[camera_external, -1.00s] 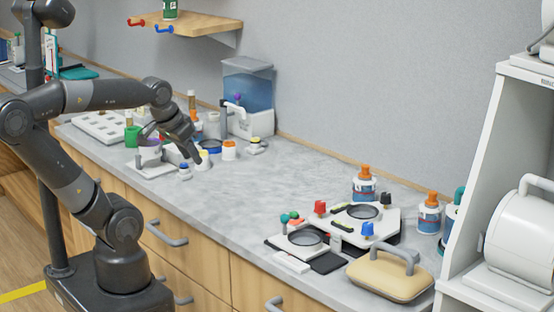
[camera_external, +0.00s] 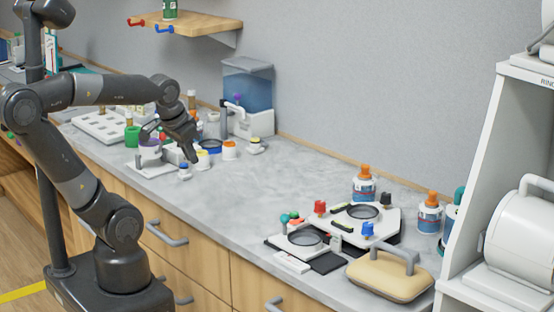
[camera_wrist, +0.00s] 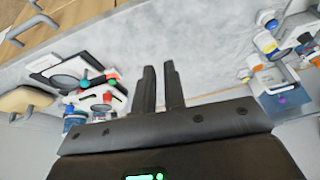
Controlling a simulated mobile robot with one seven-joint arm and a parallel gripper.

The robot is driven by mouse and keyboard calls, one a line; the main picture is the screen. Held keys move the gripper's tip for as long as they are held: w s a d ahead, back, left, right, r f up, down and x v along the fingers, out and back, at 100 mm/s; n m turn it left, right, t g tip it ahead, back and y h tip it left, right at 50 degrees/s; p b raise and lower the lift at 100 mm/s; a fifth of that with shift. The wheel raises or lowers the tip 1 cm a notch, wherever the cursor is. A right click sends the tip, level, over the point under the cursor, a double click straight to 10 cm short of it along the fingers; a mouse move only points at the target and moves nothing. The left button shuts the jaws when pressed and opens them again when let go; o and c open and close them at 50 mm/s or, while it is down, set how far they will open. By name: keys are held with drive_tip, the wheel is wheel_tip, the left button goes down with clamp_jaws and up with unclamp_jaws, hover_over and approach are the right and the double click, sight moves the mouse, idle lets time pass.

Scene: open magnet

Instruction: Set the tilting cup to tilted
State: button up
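My gripper (camera_external: 193,156) hangs just right of the stand, above the counter and apart from the cup. In the wrist view my gripper's two fingers (camera_wrist: 160,84) stand a little apart with nothing between them. I cannot make out the tilting cup for sure in the wrist view.
A green cup (camera_external: 132,136) is left of the stand. A blue tank (camera_external: 248,90) stands behind. The counter's middle (camera_external: 275,180) is clear.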

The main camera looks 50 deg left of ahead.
drive_tip(key=w+a+f+m+g+y, duration=0.1)
drive_tip(key=w+a+g+y, duration=0.1)
drive_tip(key=w+a, duration=0.1)
drive_tip(key=w+a+f+m+g+y, duration=0.2)
drive_tip(key=w+a+g, duration=0.1)
drive_tip(key=a, duration=0.1)
drive_tip(key=w+a+f+m+g+y, duration=0.2)
drive_tip(key=w+a+y, duration=0.1)
drive_tip(key=a, duration=0.1)
drive_tip(key=shift+a, duration=0.25)
clamp_jaws()
drive_tip(key=w+a+f+m+g+y, duration=0.1)
drive_tip(key=w+a+f+m+y, duration=0.1)
drive_tip(key=w+a+y, duration=0.1)
drive_tip(key=w+a+f+m+g+y, duration=0.1)
drive_tip(key=w+a+f+m+y, duration=0.1)
drive_tip(key=w, duration=0.6)
drive_tip(key=shift+a+f+m+g+y, duration=0.35)
drive_tip(key=shift+a+m+y, duration=0.3)
drive_tip(key=shift+y, duration=0.75)
drive_tip(key=shift+s+r, duration=0.1)
drive_tip(key=x, duration=1)
drive_tip(key=shift+s+d, duration=0.1)
drive_tip(key=shift+s+a+r, duration=0.3)
drive_tip(key=shift+a, duration=0.15)
drive_tip(key=shift+s+a+r, duration=0.3)
drive_tip(key=shift+a, duration=0.15)
drive_tip(key=shift+s+a+r, duration=0.3)
drive_tip(key=shift+a+r, duration=0.1)
drive_tip(key=shift+a, duration=0.15)
